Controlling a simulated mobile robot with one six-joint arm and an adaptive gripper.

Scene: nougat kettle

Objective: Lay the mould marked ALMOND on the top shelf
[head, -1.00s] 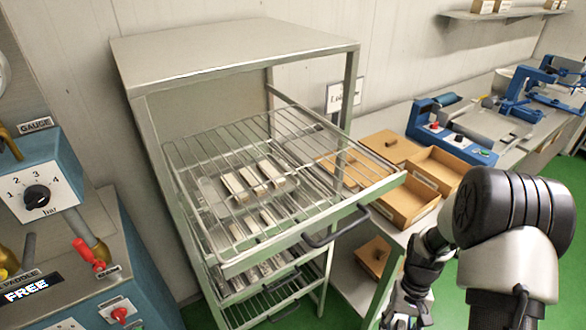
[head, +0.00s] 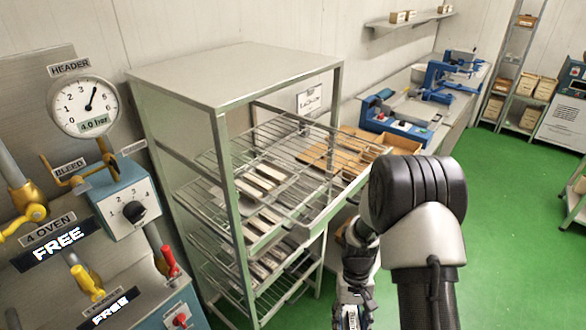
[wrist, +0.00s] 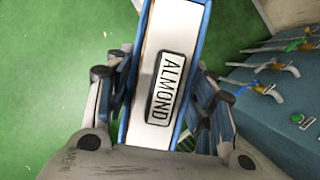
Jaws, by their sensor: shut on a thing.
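The mould marked ALMOND (wrist: 168,30) is a long pale bar with blue sides in the wrist view. Its label faces the camera. My gripper (wrist: 163,88) is shut on it, one finger along each side. In the head view my gripper (head: 350,312) is low, right of the rack, and the mould cannot be made out there. The steel rack (head: 235,75) stands in the middle. Its top wire shelf (head: 318,208) sticks out at the front. Several pale bars (head: 262,178) show in the rack; I cannot tell whether they lie on the top shelf or below its wires.
Lower wire shelves (head: 215,268) sit under the top one. A blue machine with a dial (head: 128,210) and a round gauge (head: 85,105) is at the left. A bench with wooden boxes (head: 405,141) is behind my arm. Green floor (head: 520,210) is clear at the right.

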